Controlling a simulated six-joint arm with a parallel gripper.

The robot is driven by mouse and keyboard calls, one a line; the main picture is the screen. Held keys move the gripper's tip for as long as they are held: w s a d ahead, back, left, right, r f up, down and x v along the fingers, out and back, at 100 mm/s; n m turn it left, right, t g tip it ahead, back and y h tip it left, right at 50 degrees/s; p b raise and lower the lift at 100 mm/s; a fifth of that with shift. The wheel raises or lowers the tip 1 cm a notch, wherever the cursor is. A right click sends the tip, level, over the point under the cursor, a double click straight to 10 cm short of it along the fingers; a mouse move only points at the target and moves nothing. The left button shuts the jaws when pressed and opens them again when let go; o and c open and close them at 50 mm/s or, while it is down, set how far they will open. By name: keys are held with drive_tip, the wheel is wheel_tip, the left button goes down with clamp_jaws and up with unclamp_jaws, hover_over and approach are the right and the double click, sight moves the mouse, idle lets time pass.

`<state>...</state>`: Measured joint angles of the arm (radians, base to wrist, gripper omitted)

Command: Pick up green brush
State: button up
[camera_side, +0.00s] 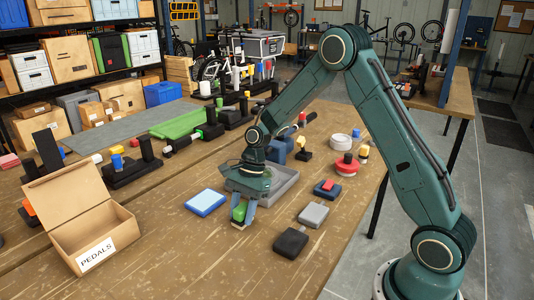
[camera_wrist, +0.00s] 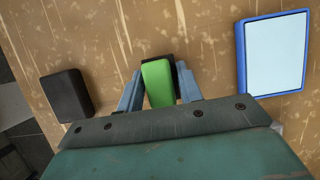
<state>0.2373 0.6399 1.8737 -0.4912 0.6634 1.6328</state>
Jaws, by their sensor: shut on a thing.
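The green brush (camera_side: 239,211) is a small block with a green top and a dark lower part. It is between the fingers of my gripper (camera_side: 244,214) at the middle of the wooden table. In the wrist view the green brush (camera_wrist: 158,83) sits between the two blue-grey fingers of my gripper (camera_wrist: 158,88), which are shut on it. Its near end is hidden behind the gripper body. I cannot tell whether its underside touches the table.
A blue-rimmed pad (camera_side: 205,202) lies left of my gripper. A black block (camera_side: 290,243) and a grey block (camera_side: 313,215) lie right. A grey tray (camera_side: 287,181) is behind. An open cardboard box marked PEDALS (camera_side: 108,242) stands front left. Bare table lies between box and gripper.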

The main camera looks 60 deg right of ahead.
sight(242, 207)
drive_tip(key=shift+r, duration=5.05)
drive_tip(key=o, duration=0.3)
drive_tip(key=shift+c, duration=0.8)
drive_tip(key=w+f+m+t+h, duration=0.1)
drive_tip(key=w+m+t, duration=0.2)
drive_tip(key=w+m, duration=0.6)
drive_tip(key=w, duration=0.5)
drive_tip(key=shift+f, duration=0.2)
drive_tip(key=shift+f, duration=0.1)
